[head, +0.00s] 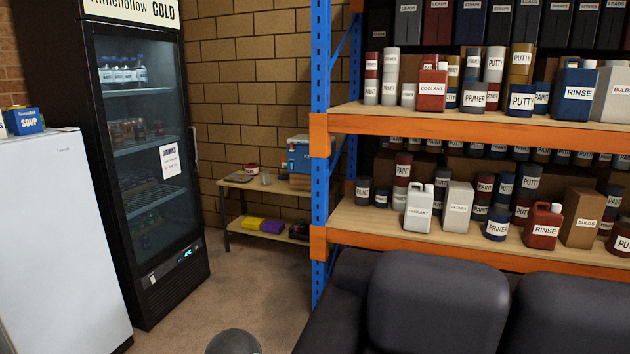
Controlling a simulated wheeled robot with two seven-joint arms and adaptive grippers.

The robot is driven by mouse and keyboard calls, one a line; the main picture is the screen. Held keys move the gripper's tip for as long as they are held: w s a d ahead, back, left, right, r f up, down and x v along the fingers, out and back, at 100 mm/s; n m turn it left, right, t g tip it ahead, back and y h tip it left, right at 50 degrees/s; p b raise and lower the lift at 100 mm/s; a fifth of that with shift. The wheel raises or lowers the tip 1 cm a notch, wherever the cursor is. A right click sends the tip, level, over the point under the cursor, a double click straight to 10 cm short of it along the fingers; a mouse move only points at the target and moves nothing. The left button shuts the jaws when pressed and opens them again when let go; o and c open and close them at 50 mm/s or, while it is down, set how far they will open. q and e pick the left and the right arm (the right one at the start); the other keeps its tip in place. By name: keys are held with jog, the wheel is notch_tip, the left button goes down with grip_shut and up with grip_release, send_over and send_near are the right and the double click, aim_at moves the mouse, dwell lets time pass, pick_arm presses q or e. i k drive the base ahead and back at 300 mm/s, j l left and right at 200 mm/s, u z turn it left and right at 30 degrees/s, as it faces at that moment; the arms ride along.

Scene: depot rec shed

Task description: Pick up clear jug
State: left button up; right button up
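I cannot make out a clear jug in the head view. Jug-shaped containers stand on the orange and blue rack: a red COOLANT jug (432,88) and a blue RINSE jug (575,90) on the upper shelf, a white COOLANT jug (419,208) and a red RINSE jug (543,227) on the lower shelf. All of these look opaque. Small items too small to tell apart sit on the low wooden table (270,185) at the back wall. Neither of my grippers is in view.
A black glass-door drinks fridge (150,150) and a white appliance (62,240) stand at left. A dark sofa (440,300) blocks the rack's front. Open floor (235,275) lies between fridge and sofa. A dark rounded object (232,342) shows at the bottom edge.

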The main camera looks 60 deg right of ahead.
aim_at(265, 176)
jog(key=z, duration=1.55)
jog(key=i+j+u, duration=0.25)
jog(key=u, duration=0.15)
jog(key=i+j+u, duration=0.5)
jog(key=u, duration=0.25)
jog(key=i+u, duration=0.4)
jog(key=i+j+z, duration=0.1)
jog(key=i, duration=0.4)
jog(key=i+j, duration=0.1)
jog(key=i, duration=0.35)
jog(key=i+l+z, duration=0.15)
jog(key=z, duration=0.3)
jog(key=i+z, duration=0.6)
jog(key=z, duration=0.3)
jog(key=i+z, duration=0.25)
jog(key=z, duration=0.2)
jog(key=i+l+z, duration=0.1)
jog(key=i+z, duration=0.2)
jog(key=i, duration=1.3)
